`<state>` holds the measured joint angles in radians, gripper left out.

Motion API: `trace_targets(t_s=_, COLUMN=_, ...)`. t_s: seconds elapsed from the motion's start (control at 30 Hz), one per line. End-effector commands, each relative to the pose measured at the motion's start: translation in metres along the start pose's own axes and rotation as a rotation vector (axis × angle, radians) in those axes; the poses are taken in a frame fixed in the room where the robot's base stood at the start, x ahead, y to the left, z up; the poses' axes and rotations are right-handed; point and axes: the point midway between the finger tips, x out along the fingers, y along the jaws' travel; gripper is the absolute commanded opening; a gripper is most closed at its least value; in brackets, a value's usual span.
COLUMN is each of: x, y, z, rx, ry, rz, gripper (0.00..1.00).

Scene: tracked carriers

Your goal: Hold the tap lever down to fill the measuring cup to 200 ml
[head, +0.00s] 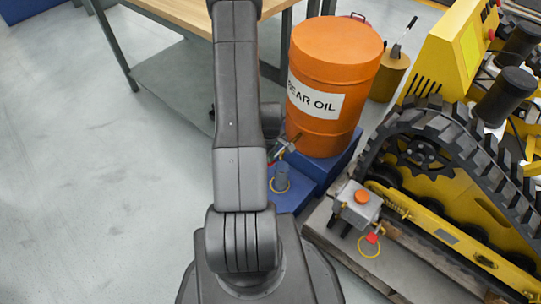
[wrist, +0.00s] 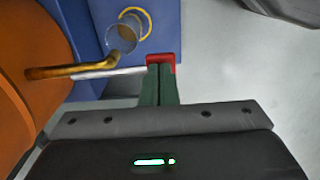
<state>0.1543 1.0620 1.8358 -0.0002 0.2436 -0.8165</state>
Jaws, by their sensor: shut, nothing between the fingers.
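The clear measuring cup (wrist: 121,39) stands below the tap, by a yellow ring (wrist: 145,18). It also shows in the head view (head: 282,172). Its oil level is not readable.
The blue stand (head: 331,170) carries the drum. To the right, a yellow tracked machine (head: 440,165) rests on a pallet with a grey box and orange cap (head: 362,196). A workbench (head: 185,12) stands behind. The floor at left is clear.

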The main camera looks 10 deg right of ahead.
Motion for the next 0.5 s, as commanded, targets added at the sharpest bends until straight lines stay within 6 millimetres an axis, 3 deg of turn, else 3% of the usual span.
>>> trace_targets(t_s=0.5, x=0.042, y=-0.005, z=0.0, rx=0.0, ry=-0.001, rz=-0.001, gripper=0.0)
